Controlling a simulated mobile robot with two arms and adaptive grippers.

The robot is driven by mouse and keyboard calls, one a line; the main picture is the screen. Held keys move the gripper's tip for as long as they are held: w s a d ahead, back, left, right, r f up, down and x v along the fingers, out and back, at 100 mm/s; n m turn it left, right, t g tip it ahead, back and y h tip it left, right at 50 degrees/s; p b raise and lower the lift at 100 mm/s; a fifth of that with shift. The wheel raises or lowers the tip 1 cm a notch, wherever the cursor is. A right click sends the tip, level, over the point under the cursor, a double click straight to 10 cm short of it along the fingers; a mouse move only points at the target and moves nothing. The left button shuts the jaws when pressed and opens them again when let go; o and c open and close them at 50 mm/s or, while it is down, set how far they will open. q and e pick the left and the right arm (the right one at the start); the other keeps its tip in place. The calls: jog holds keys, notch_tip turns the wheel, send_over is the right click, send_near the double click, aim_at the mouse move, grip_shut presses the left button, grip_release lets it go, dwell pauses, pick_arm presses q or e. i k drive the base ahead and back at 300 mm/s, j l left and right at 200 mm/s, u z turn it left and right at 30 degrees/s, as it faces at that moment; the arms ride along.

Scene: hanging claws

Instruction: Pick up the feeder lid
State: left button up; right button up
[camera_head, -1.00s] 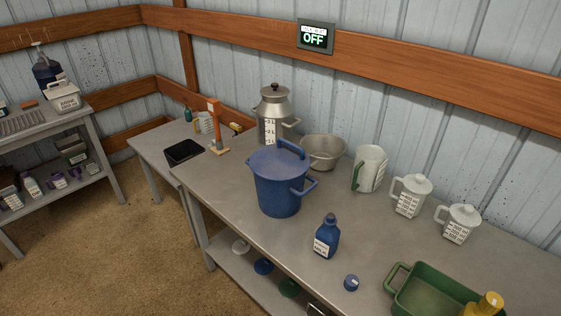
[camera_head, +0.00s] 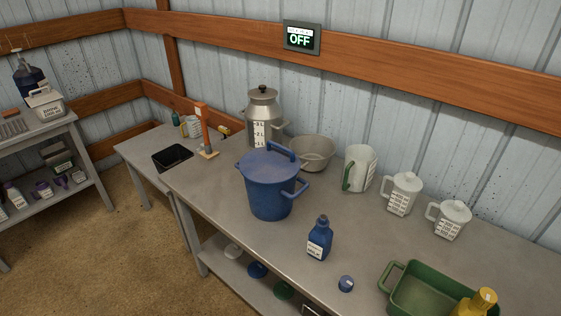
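A blue lidded bucket (camera_head: 270,196) stands upright on the grey workbench, with a side handle on its right. Its blue lid (camera_head: 266,166) sits on top and has a raised bar handle (camera_head: 281,153); no label names it as the feeder lid. Under the bench top, a lower shelf holds round pieces in white (camera_head: 233,250), blue (camera_head: 257,269) and green (camera_head: 284,289), partly hidden by the bench; I cannot tell what they are. Neither of my grippers is in view.
Behind the bucket stand a metal can (camera_head: 262,118) and a metal bowl (camera_head: 313,152). To the right are white jugs (camera_head: 402,195). In front are a blue bottle (camera_head: 319,240), a small blue cap (camera_head: 345,284) and a green tub (camera_head: 393,278). Bench between bottle and jugs is clear.

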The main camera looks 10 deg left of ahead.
aim_at(277, 164)
jog(key=i+j+z, duration=0.15)
jog(key=j+z, duration=0.3)
jog(key=i+j+z, duration=0.1)
jog(key=j+z, duration=0.35)
jog(key=l, duration=0.1)
